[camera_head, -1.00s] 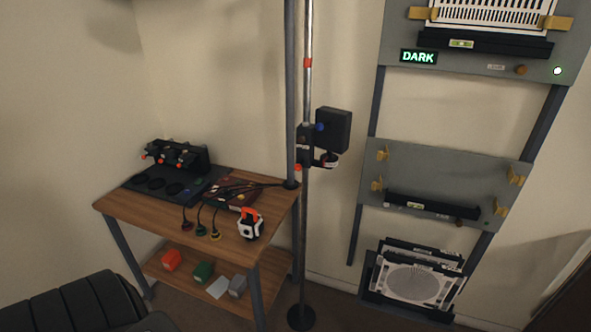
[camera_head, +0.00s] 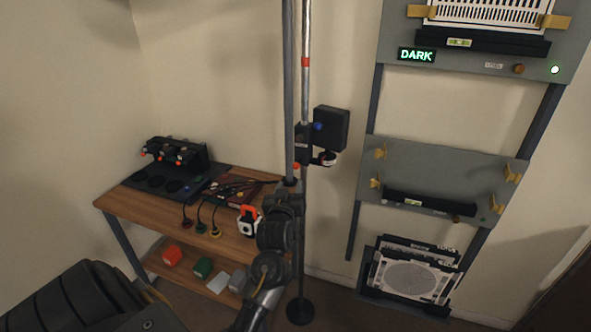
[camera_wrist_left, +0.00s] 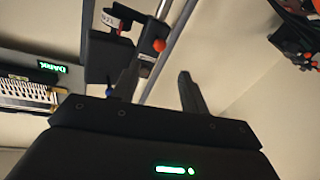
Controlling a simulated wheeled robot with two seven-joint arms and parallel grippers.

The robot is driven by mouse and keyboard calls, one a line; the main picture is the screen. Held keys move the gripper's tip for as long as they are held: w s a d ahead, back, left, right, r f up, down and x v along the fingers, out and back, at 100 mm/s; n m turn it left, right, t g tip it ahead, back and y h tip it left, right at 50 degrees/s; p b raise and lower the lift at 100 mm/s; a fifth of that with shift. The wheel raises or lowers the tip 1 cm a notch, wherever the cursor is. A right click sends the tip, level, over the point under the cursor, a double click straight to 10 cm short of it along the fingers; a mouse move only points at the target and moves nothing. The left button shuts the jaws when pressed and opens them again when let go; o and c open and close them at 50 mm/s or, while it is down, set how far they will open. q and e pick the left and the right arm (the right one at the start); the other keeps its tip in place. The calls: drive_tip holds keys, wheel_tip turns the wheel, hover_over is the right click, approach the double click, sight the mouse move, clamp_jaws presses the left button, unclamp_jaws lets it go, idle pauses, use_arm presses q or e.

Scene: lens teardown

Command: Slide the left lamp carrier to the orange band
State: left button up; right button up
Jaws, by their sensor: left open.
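The lamp carrier (camera_head: 303,145) is a black block on the chrome pole, with a dark lamp box (camera_head: 331,128) on its right and an orange knob (camera_head: 297,166) low on its left. The orange-red band (camera_head: 306,62) circles the pole well above it. My left gripper (camera_head: 289,184) is just below the carrier in the head view, partly merged with the dark post. In the left wrist view my left gripper (camera_wrist_left: 158,85) is open and empty, its fingers pointing toward the carrier (camera_wrist_left: 108,55) and the orange knob (camera_wrist_left: 158,45). I cannot tell whether they touch. My right gripper is not in view.
A wooden table (camera_head: 125,208) with black fixtures, cables and a white-orange device (camera_head: 248,221) is on the left. A rack panel (camera_head: 440,165) and a DARK sign (camera_head: 416,55) are on the right.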

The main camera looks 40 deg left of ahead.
sight(296, 168)
use_arm(q)
drive_tip(key=p+x, duration=0.2)
drive_tip(key=x, duration=0.7)
drive_tip(key=shift+w+p, duration=0.25)
drive_tip(key=shift+p, duration=0.05)
drive_tip(key=shift+w+a+f, duration=0.1)
drive_tip(key=shift+w+a, duration=0.3)
drive_tip(key=shift+w, duration=0.2)
drive_tip(key=shift+c, duration=0.3)
clamp_jaws()
